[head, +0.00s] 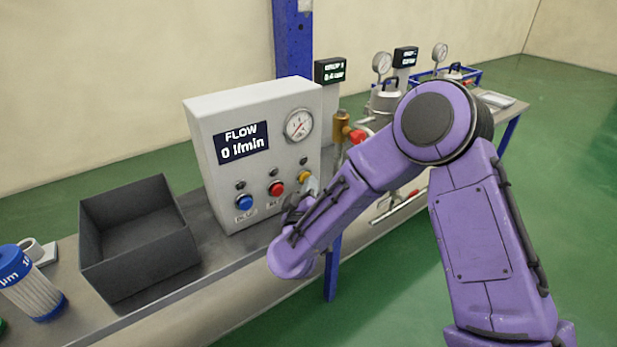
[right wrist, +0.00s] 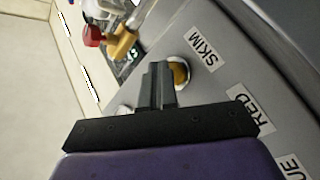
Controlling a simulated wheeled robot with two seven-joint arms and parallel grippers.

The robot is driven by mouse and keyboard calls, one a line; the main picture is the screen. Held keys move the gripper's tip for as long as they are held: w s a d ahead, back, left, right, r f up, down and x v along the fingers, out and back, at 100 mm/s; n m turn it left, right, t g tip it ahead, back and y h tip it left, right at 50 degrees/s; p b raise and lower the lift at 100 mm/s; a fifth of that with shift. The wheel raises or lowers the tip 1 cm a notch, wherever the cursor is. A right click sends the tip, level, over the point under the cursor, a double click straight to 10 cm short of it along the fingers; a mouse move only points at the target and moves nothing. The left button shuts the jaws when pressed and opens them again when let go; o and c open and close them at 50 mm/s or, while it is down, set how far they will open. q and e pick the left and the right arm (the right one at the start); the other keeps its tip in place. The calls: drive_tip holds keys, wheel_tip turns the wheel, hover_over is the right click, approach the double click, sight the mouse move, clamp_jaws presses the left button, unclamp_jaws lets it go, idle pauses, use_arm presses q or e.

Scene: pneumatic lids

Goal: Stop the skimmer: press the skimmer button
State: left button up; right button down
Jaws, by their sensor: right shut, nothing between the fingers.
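The yellow skimmer button (head: 304,177) is on the front of the grey control box (head: 222,118), right of the red button (head: 276,188) and the blue button (head: 244,202). In the right wrist view the yellow button (right wrist: 181,72) sits beside a SKIM label (right wrist: 203,48), partly hidden by my fingers. My right gripper (head: 311,186) is shut and empty, its tips right at the yellow button; it also shows in the right wrist view (right wrist: 157,72). I cannot tell whether the tips touch the button. The box display (head: 241,143) reads FLOW 0 l/min. My left gripper is not in view.
A gauge (head: 299,125) is on the box. A brass valve with a red handle (head: 346,129) and metal vessels (head: 385,98) stand to the right. A dark open bin (head: 92,236) and a blue-capped filter (head: 32,290) are on the bench at left.

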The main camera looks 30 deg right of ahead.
drive_tip(key=s+p, duration=0.2)
drive_tip(key=s, duration=0.4)
drive_tip(key=shift+d, duration=0.25)
